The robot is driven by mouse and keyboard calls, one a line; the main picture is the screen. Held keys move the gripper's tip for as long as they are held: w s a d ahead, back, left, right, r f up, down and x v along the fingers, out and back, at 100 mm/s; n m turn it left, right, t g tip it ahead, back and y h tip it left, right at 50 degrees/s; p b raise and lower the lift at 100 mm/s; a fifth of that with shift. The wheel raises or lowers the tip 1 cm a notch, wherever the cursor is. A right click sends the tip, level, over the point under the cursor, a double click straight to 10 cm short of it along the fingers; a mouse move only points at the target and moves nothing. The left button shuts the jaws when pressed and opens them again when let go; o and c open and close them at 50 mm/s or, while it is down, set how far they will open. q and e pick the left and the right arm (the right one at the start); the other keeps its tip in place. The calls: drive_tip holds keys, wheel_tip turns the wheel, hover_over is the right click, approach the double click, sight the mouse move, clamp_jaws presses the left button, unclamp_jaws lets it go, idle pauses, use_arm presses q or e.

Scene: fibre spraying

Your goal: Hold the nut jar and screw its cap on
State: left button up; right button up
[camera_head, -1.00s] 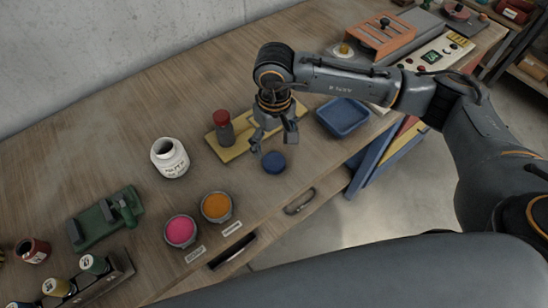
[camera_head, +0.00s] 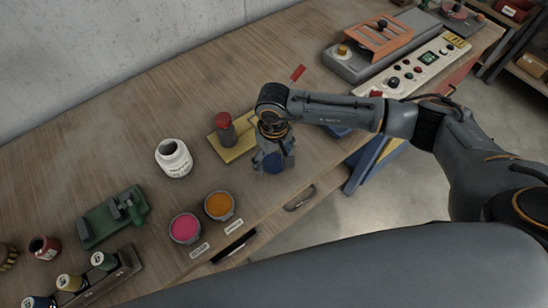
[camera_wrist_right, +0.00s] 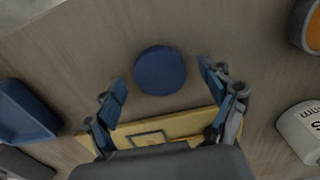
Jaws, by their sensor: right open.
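The nut jar (camera_head: 174,158) is white with dark lettering and stands upright and uncapped on the wooden table, left of my right arm in the head view. Its white side also shows at the right edge of the right wrist view (camera_wrist_right: 303,130). The blue round cap (camera_wrist_right: 160,70) lies flat on the table. My right gripper (camera_head: 272,161) is above the cap and mostly hides it in the head view. In the right wrist view its fingers are open, one on each side of the cap, without visible contact. My left gripper is not in view.
A yellow board (camera_head: 238,153) with a red-capped bottle (camera_head: 225,128) lies behind my right gripper. Pink (camera_head: 185,229) and orange (camera_head: 219,205) pots stand near the front edge. A blue tray (camera_wrist_right: 22,115) and a green device (camera_head: 113,217) are on the table.

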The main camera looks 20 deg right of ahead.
sight(274, 162)
drive_tip(key=shift+c, duration=0.4)
drive_tip(key=c, duration=0.8)
drive_tip(key=shift+o, duration=0.2)
drive_tip(key=shift+r+b, duration=0.3)
drive_tip(key=shift+b, duration=0.25)
wheel_tip(274, 162, up, 2)
drive_tip(key=shift+s+r+b, duration=0.1)
drive_tip(key=shift+r+b, duration=0.15)
drive_tip(key=shift+b, duration=0.7)
drive_tip(key=s+d+r+b, duration=0.3)
drive_tip(key=s+r+b, duration=0.2)
drive_tip(key=s+r, duration=0.4)
drive_tip(key=s, duration=0.4)
drive_tip(key=shift+s+r, duration=0.25)
drive_tip(key=shift+r, duration=0.15)
